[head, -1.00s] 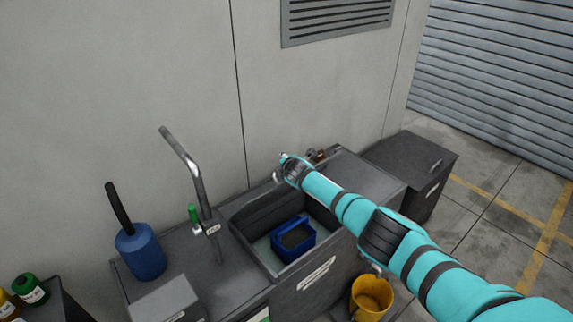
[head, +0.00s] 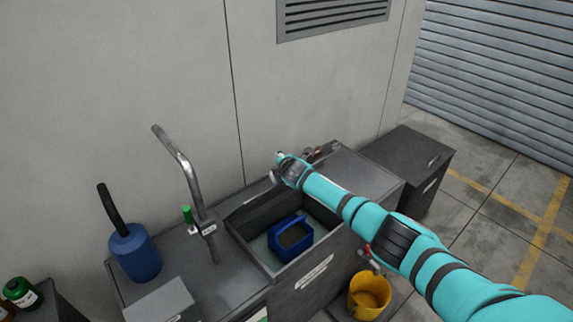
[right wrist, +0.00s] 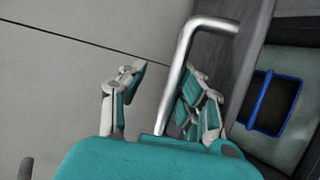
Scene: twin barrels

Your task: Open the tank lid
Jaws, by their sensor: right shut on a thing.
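The tank (head: 313,258) stands open in the dark grey counter, and a blue basket (head: 291,238) sits inside it. A dark panel (head: 250,205) runs along the tank's back edge; I cannot tell for sure that it is the lid. My right gripper (head: 281,170) is at the back of the tank, close to the wall. In the right wrist view, its fingers (right wrist: 165,74) are shut around a bent metal bar (right wrist: 178,72). The blue basket (right wrist: 272,103) shows at the right there. The gripper's grip is too small to see in the head view. My left gripper is out of view.
A bent metal pipe (head: 182,165) rises from the counter left of the tank. A blue container (head: 135,254) with a black spout stands farther left. A yellow bucket (head: 369,293) is below at the front. A grey cabinet (head: 405,168) stands right of the counter.

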